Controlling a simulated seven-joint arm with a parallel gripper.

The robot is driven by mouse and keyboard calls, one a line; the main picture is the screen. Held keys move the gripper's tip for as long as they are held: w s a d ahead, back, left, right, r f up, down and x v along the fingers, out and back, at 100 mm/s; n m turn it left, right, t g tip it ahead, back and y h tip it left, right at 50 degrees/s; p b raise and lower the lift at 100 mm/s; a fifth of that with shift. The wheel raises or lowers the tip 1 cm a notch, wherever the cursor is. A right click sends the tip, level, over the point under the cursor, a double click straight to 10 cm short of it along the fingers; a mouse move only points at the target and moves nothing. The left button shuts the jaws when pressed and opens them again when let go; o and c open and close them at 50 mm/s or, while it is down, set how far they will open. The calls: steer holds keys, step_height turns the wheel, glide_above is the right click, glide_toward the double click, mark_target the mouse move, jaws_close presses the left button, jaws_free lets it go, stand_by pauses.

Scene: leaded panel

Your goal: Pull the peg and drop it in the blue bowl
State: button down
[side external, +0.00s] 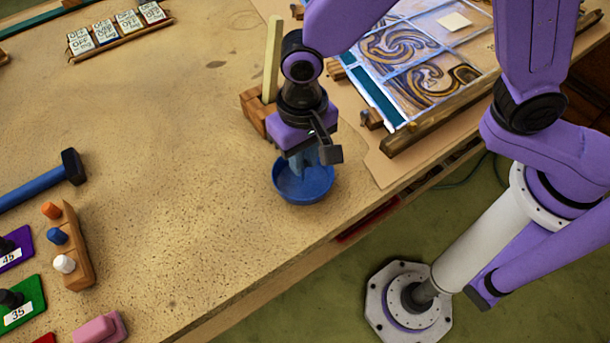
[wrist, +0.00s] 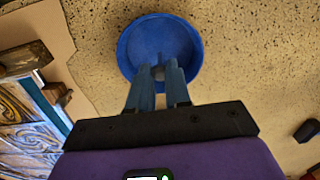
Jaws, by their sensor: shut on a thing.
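The blue bowl (side external: 318,192) stands on the tan worktop near its edge; in the wrist view it lies directly beyond my fingertips (wrist: 160,28). My gripper (side external: 303,163) points down over the bowl, its fingertips at or just above the rim level; I cannot tell the exact height. In the wrist view my gripper (wrist: 158,78) is shut on a small grey piece, seemingly the peg (wrist: 158,72), between the bluish fingers. Most of the peg is hidden by the fingers. In the side view the peg cannot be made out.
A wooden block (side external: 256,112) with an upright pale stick stands just behind my gripper. The leaded panel (side external: 415,60) lies to the right. A wooden rack (side external: 80,262) with orange, blue and white pegs and a blue hammer (side external: 45,186) are at left. The middle worktop is clear.

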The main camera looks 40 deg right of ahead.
steer(key=shift+f, duration=0.15)
steer(key=c, duration=1)
jaws_free()
step_height(320, 180, up, 18)
steer(key=f, duration=0.1)
steer(key=s+d+f+n, duration=0.2)
steer(key=s+d+n, duration=0.2)
steer(key=d, duration=0.5)
steer(key=s+d+f+n, duration=0.3)
steer(key=s+d+n, duration=0.1)
steer(key=d, duration=0.5)
steer(key=s+d+f+n, duration=0.2)
steer(key=s+d+n, duration=0.2)
steer(key=d, duration=0.5)
steer(key=shift+s+f+n, duration=0.3)
steer(key=shift+s+f, duration=0.05)
steer(key=shift+s, duration=0.35)
